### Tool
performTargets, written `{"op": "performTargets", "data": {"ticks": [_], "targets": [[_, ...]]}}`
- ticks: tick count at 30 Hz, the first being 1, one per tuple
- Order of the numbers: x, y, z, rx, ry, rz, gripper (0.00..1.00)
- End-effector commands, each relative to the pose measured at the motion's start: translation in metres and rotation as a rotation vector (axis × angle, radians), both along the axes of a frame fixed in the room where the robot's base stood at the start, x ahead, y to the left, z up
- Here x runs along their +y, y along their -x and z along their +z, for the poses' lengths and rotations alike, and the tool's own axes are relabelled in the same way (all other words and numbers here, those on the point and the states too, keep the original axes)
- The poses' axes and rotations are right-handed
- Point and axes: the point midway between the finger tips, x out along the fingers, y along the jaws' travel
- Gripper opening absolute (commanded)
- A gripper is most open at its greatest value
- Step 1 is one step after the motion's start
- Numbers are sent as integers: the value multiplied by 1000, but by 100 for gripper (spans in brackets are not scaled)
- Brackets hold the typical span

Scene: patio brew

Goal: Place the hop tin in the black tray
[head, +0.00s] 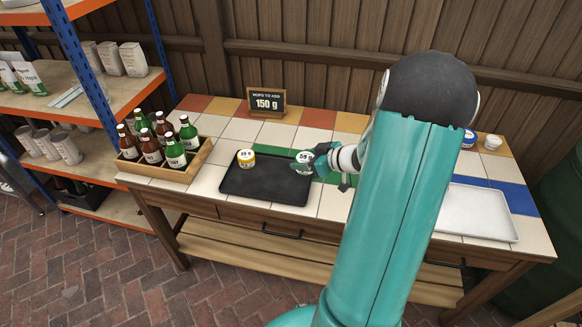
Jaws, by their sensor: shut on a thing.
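The black tray (264,184) lies on the tiled table, left of my arm. A yellow tin with a white lid (246,159) stands in its far left part. My gripper (314,160) is shut on a second tin (303,157), which has a white lid with dark print and a greenish side. This tin is over or at the tray's far right edge; I cannot tell whether it touches the tray. The gripper partly hides it. A small sign (267,102) behind the tray reads "HOPS TO ADD 150 g".
A wooden crate of several bottles (190,168) stands left of the tray. A white tray (475,212) lies right of my arm. A blue tin (468,139) and a small white container (492,142) stand at the back right. The black tray's front is clear.

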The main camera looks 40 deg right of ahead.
Motion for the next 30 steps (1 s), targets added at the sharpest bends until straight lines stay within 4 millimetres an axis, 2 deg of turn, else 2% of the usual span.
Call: {"op": "performTargets", "data": {"ticks": [7,13,22,27,30], "targets": [[-27,-50,-27,0,-3,2,33],[-40,-72,-61,0,-2,0,33],[-50,-87,-84,0,0,-2,33],[-50,-87,-109,1,-2,-4,33],[-50,-87,-113,0,1,-3,33]]}}
